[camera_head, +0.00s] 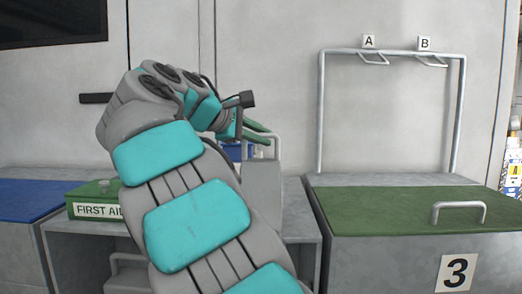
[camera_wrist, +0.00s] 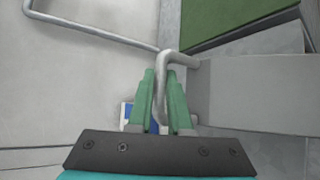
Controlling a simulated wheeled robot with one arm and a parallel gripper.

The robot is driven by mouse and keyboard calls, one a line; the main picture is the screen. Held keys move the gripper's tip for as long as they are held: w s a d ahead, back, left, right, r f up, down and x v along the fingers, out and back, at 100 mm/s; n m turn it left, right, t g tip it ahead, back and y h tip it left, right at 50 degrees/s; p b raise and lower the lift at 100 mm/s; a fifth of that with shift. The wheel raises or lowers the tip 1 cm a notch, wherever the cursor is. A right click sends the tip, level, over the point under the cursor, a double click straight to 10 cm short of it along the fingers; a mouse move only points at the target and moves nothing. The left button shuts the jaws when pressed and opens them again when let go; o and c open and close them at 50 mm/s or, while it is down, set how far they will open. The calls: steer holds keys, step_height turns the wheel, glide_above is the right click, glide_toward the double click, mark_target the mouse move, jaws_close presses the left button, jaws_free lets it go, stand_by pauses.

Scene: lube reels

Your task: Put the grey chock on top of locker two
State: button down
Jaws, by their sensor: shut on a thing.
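The grey chock (camera_head: 262,187) is a plain block with a bent metal handle. It also shows at the right in the wrist view (camera_wrist: 255,95). My gripper (camera_head: 257,134) has green fingers, seen closer in the wrist view (camera_wrist: 161,75), and they are shut on the chock's handle from both sides. The chock is upright in the head view, over or in front of the grey middle locker (camera_head: 298,222). That locker's number is hidden, so I cannot confirm it is locker two. My arm covers much of it, and I cannot tell whether the chock touches its top.
A green first aid box (camera_head: 95,200) stands left of my arm. A blue-topped locker (camera_head: 25,200) is at far left. Green-topped locker three (camera_head: 400,212) is at right, with a handle and a rail frame (camera_head: 322,110) with hooks A and B. A blue item (camera_head: 236,152) is behind.

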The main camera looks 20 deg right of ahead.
steer(key=w+d+f+b, duration=0.1)
steer(key=w+d+f, duration=0.1)
steer(key=w+f, duration=0.2)
steer(key=shift+w+d+f, duration=0.15)
steer(key=shift+w+d, duration=0.15)
steer(key=shift+w, duration=1.35)
steer(key=c, duration=0.8)
jaws_free()
steer(key=shift+c, duration=0.2)
steer(key=p+v, duration=0.2)
steer(key=v, duration=1)
steer(key=shift+p, duration=0.35)
